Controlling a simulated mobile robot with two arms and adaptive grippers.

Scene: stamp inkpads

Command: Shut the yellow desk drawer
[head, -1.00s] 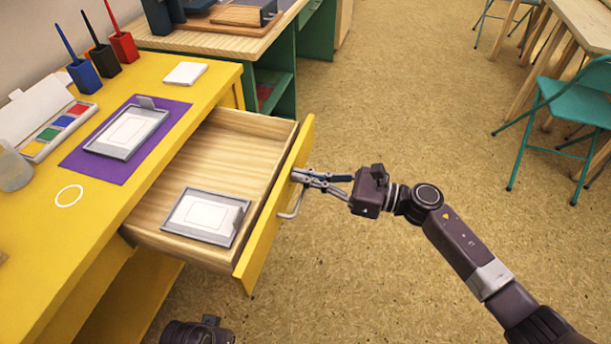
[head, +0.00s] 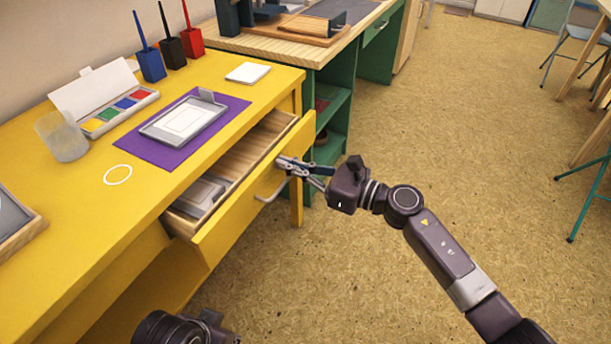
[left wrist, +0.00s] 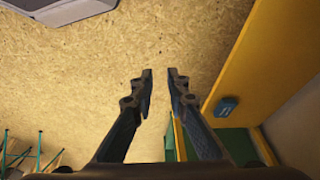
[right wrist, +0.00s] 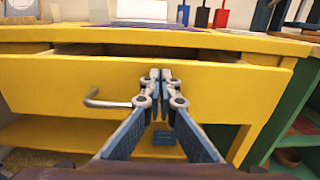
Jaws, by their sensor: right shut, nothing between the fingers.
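The yellow desk drawer (head: 245,190) is part-way out of the yellow desk (head: 92,222), with a narrow gap showing its wooden inside. A grey inkpad (head: 200,194) lies in the drawer, partly hidden by the drawer front. A grey bar handle (head: 268,190) sticks out of the front. My right gripper (head: 283,163) is shut and empty, its fingertips at the drawer front beside the handle; in the right wrist view the fingertips (right wrist: 160,75) meet the front's upper part. My left gripper (left wrist: 160,75) is open and empty over the floor; its fingers are not visible in the head view.
A green desk (head: 337,90) stands behind.

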